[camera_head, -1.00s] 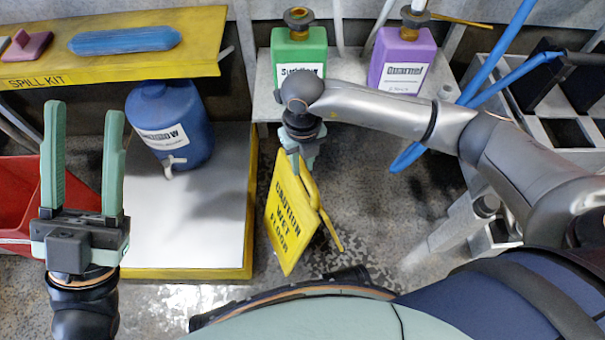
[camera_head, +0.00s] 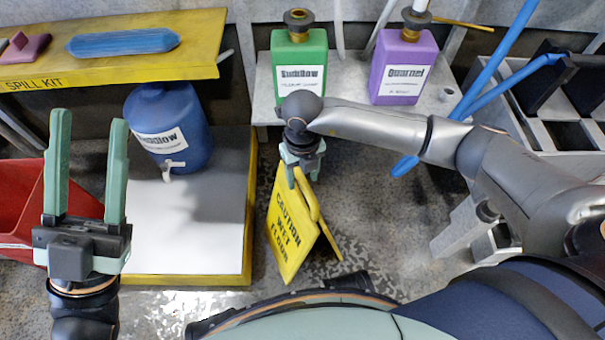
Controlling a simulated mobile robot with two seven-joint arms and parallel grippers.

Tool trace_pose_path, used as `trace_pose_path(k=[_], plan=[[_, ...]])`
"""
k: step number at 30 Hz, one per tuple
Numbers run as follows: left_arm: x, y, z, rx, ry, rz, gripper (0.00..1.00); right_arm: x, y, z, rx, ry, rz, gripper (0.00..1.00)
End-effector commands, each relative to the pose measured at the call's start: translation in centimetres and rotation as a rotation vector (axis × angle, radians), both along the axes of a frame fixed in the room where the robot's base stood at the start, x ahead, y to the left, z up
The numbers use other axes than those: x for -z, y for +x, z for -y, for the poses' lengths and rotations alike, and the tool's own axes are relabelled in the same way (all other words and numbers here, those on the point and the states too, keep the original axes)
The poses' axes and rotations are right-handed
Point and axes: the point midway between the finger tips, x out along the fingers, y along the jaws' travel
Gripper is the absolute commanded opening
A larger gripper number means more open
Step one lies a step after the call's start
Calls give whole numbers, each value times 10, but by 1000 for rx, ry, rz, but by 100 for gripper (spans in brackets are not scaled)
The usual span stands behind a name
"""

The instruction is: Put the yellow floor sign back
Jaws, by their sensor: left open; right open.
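The yellow floor sign (camera_head: 290,238), lettered "CAUTION WET FLOOR", stands on the grey floor in the middle of the head view. Its two panels are spread apart like a tent. My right gripper (camera_head: 299,178) points down at the top of the sign, with its fingers at the upper edge. The arm's wrist hides part of the fingers, and I cannot tell whether they touch the sign. My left gripper (camera_head: 87,175) is open and empty at the left, its two green fingers pointing up, away from the sign.
A white platform with a yellow edge (camera_head: 249,215) lies left of the sign, with a blue jug (camera_head: 185,110) at its back. A green container (camera_head: 290,62) and a purple container (camera_head: 408,60) stand on the shelf behind. A red bin (camera_head: 20,205) is at far left.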

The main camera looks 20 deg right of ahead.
Motion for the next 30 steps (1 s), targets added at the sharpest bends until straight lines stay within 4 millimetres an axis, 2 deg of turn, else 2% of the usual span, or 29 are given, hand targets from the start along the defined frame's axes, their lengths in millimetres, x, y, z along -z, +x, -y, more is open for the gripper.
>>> trace_pose_path(k=[5, 8, 21, 27, 30], plan=[[-1, 0, 0, 0, -1, 0, 50, -2, 0, 0, 0, 0, 0, 54], [-6, 0, 0, 0, -5, -2, 50, -10, 1, 0, 0, 0, 1, 54], [-44, -2, -3, -16, -1, 29, 50, -98, 1, 0, 0, 0, 3, 54], [-51, -2, -5, -30, 3, 37, 50, -120, 0, 0, -1, 1, 1, 54], [-51, -2, -6, -35, 7, 38, 50, -120, -9, -10, -22, 41, -25, 54]])
